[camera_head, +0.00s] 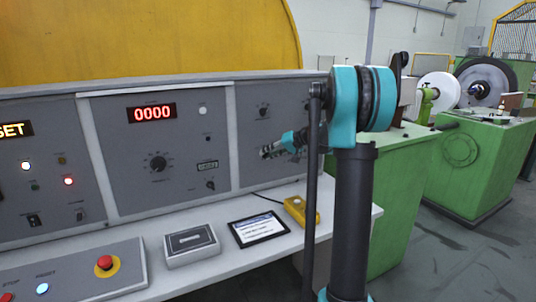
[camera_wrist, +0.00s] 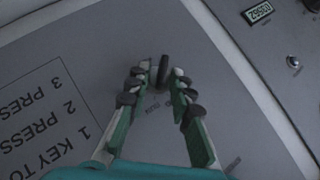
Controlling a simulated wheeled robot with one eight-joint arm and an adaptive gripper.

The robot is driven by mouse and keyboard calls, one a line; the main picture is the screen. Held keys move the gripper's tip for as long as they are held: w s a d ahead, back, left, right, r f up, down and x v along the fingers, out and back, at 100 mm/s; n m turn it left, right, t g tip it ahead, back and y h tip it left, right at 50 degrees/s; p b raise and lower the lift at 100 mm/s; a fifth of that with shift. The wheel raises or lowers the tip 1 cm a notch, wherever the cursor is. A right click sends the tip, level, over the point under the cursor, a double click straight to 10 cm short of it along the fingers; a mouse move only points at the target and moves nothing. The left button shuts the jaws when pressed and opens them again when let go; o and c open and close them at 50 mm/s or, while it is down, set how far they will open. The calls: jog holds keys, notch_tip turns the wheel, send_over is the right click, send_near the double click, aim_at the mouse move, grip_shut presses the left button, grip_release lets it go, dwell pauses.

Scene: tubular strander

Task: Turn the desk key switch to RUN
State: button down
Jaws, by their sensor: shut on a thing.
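The desk key switch, with a dark upright key (camera_wrist: 163,72), is on the grey desk panel (camera_wrist: 105,45) in the wrist view. My gripper (camera_wrist: 160,76) has its two jointed fingers on either side of the key and is shut on it. In the head view my gripper (camera_head: 267,152) is at the right-hand panel (camera_head: 255,120), and the key itself is hidden by the fingers.
A placard (camera_wrist: 45,115) with numbered steps is beside the switch. A counter (camera_head: 207,165) and a knob (camera_head: 210,185) are on the middle panel. A tablet (camera_head: 258,230), a yellow box (camera_head: 300,211) and a grey box (camera_head: 190,244) lie on the desk below.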

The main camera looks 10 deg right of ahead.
jog(key=shift+y, duration=0.3)
jog(key=c, duration=1.7)
grip_release()
jog(key=shift+d, duration=0.1)
jog(key=v, duration=1.2)
